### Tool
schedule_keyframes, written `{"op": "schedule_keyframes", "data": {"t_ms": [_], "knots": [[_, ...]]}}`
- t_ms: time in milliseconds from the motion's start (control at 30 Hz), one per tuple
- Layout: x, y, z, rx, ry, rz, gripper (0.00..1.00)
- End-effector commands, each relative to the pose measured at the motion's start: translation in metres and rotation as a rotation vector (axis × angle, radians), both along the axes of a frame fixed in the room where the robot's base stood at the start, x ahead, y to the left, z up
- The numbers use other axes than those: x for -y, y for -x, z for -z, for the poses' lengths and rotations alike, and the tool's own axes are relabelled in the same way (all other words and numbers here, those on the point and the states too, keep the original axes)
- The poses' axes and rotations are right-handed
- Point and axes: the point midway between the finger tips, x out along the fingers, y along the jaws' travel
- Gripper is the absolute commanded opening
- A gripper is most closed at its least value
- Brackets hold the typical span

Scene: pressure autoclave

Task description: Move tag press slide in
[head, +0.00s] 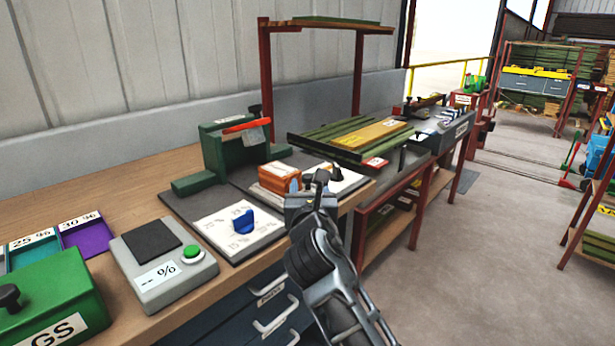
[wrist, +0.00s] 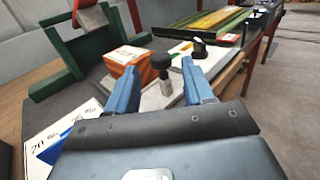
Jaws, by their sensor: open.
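My gripper (head: 319,188) is open. Its two blue fingers show in the wrist view (wrist: 161,57), with a round black knob (wrist: 161,61) on a pale grey block between them in the picture. I cannot tell whether the fingers touch the knob, or whether it is the tag press slide. In the head view, my gripper hides much of this spot. An orange block (head: 277,180) with a white label stands just left of my gripper; it also shows in the wrist view (wrist: 127,72). A green press-like frame (head: 222,157) with an orange-red lever (head: 247,124) stands behind.
A white dial plate (head: 224,240) with a blue knob lies left of my gripper. A grey box with a green button (head: 193,251) and a green lidded box (head: 48,297) stand farther left. A rack with green slats (head: 335,148) stands beyond.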

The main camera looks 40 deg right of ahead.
Motion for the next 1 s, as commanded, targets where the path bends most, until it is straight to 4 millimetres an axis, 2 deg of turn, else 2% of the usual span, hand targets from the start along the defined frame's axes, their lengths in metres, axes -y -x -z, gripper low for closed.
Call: {"op": "schedule_keyframes", "data": {"t_ms": [100,333,733,767,1000], "knots": [[0.015,-0.015,0.000,0.001,-0.002,0.003,0.52],[0.035,-0.037,0.001,0.002,-0.004,0.001,0.52],[0.041,-0.043,0.000,0.002,-0.004,0.000,0.52],[0.041,-0.043,0.000,0.002,-0.004,0.000,0.51],[0.041,-0.043,0.000,0.002,-0.004,0.000,0.28]]}}
